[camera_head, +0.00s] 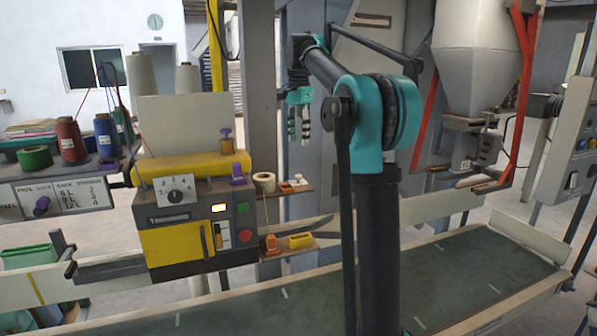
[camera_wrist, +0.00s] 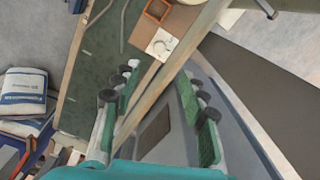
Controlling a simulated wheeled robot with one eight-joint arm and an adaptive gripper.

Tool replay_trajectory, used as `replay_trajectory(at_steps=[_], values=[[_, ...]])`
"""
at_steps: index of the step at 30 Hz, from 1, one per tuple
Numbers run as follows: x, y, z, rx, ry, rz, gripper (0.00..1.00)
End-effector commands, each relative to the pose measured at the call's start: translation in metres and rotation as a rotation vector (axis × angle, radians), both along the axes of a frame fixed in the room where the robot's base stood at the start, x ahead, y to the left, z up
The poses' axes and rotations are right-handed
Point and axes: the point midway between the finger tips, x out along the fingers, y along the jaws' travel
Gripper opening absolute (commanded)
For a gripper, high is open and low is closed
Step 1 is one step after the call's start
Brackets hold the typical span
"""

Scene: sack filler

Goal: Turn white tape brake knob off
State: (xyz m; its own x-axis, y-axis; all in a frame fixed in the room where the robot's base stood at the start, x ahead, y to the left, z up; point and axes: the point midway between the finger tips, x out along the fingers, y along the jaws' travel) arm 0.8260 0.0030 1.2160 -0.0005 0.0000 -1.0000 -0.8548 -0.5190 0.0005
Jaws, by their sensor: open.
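The white tape brake knob (camera_head: 297,179) sits at the right end of a small brown shelf beside the yellow-and-grey machine. In the wrist view, a round white knob (camera_wrist: 162,44) stands on a pale square plate. Its exact turn position is too small to read. My gripper (camera_head: 299,138) is open and empty, pointing down, above the shelf in the head view. In the wrist view, its two fingers (camera_wrist: 157,82) are spread apart, with the knob beyond their tips and not touched.
A white tape roll (camera_head: 264,182) is left of the knob. An orange square frame (camera_wrist: 157,10) lies beside the plate. A lower shelf holds a yellow tray (camera_head: 300,241) and an orange piece (camera_head: 271,245). The green conveyor (camera_head: 470,270) is clear. White sacks (camera_wrist: 24,92) lie left in the wrist view.

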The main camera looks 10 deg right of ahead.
Motion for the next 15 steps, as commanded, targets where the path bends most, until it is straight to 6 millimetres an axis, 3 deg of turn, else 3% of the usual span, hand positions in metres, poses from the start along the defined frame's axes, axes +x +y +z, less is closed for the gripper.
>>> replay_trajectory(at_steps=[15], values=[[-0.001,0.0,-0.099,0.0,0.0,0.001,0.43]])
